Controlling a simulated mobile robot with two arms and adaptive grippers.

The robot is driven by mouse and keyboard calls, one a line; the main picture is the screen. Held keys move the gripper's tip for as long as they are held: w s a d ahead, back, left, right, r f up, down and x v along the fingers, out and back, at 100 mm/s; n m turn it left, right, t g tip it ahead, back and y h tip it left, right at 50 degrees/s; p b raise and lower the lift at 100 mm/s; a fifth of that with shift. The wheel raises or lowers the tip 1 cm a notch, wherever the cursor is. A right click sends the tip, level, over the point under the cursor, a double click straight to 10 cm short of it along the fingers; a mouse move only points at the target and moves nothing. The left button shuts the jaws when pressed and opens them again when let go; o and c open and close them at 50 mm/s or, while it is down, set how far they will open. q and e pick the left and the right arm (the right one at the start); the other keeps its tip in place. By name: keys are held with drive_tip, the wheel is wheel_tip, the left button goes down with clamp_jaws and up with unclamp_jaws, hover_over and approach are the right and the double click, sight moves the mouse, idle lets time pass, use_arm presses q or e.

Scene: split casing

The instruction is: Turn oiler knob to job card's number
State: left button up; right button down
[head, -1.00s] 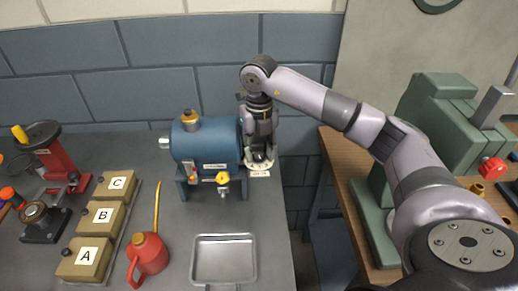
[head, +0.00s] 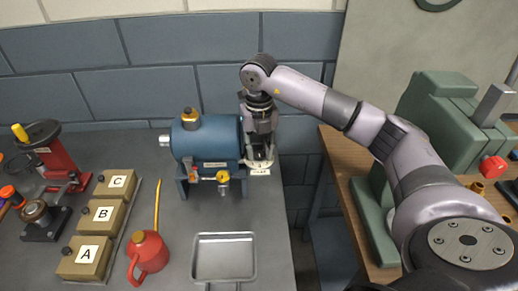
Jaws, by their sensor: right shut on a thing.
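My right gripper (head: 262,160) points down at the right end of the blue cylindrical casing (head: 215,145). It is shut on a small part whose shape is mostly hidden by the fingers, so I cannot tell whether it is the oiler knob. A pale round plate (head: 259,167) with a small label shows just under the fingertips; its markings are too small to read. A brass-topped fitting (head: 190,118) stands on the casing, and a yellow-topped fitting (head: 222,177) is at its front. I cannot make out a job card. My left gripper is not in view.
A red oil can (head: 149,252) and an empty metal tray (head: 224,258) stand in front of the casing. Boxes lettered A, B and C (head: 103,213) are at left beside a red press (head: 52,155). A green machine (head: 430,130) is on the right bench.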

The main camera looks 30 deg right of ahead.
sight(259, 153)
drive_tip(key=shift+m, duration=0.5)
drive_tip(key=shift+r, duration=0.1)
drive_tip(key=c, duration=1.5)
unclamp_jaws()
drive_tip(key=shift+c, duration=0.2)
wheel_tip(259, 153, up, 12)
